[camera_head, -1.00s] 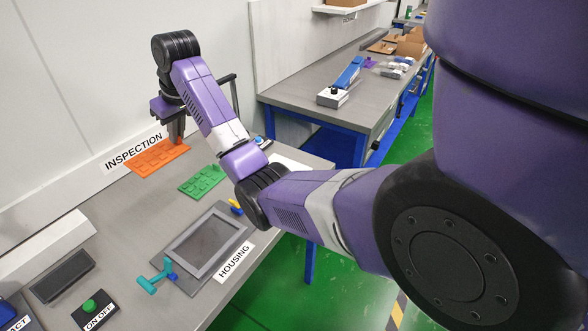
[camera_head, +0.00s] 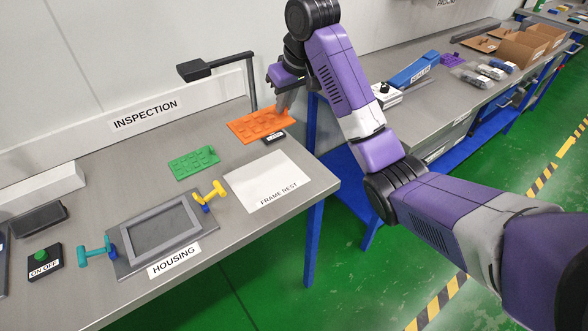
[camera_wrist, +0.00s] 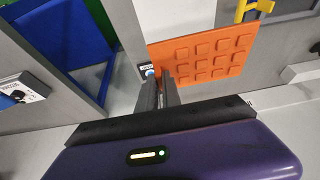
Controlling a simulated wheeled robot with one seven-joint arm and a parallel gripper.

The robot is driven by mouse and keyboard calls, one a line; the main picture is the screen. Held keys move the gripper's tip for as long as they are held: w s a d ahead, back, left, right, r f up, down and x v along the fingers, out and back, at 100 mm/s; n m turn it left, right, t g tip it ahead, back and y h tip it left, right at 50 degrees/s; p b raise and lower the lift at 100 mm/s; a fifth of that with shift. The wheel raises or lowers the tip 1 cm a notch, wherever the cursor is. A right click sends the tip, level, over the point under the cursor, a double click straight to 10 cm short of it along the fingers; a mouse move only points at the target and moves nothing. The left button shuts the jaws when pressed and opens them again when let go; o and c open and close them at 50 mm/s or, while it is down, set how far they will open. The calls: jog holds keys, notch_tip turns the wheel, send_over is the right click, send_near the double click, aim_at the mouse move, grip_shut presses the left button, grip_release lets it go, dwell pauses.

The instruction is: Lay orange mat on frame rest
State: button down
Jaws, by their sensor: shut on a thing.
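My gripper (camera_head: 285,108) is shut on the mat's right edge, with the fingers pointing down. In the wrist view the mat (camera_wrist: 205,56) reaches out to the right from the fingertips (camera_wrist: 162,80). I cannot tell whether the mat touches the bench or is slightly lifted. The frame rest (camera_head: 267,180) is a bare white labelled rectangle on the bench, in front of the mat.
A green mat (camera_head: 194,163) lies left of the frame rest. The grey housing frame (camera_head: 161,236) sits between a teal clamp (camera_head: 97,253) and a yellow clamp (camera_head: 211,195). A lamp (camera_head: 215,66) overhangs the back. A small black labelled block (camera_head: 274,137) lies by the orange mat.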

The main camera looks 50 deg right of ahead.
notch_tip(320, 180, down, 20)
jog(key=shift+w+r+p, duration=0.1)
jog(key=shift+r+p, duration=0.1)
jog(key=shift+p, duration=0.25)
jog(key=shift+a+f, duration=0.1)
jog(key=shift+f, duration=0.1)
jog(key=c, duration=1.5)
grip_release()
jog(key=shift+c, duration=0.2)
jog(key=shift+r, duration=0.25)
jog(key=v, duration=1.2)
jog(key=shift+b, duration=0.3)
jog(key=shift+f, duration=0.1)
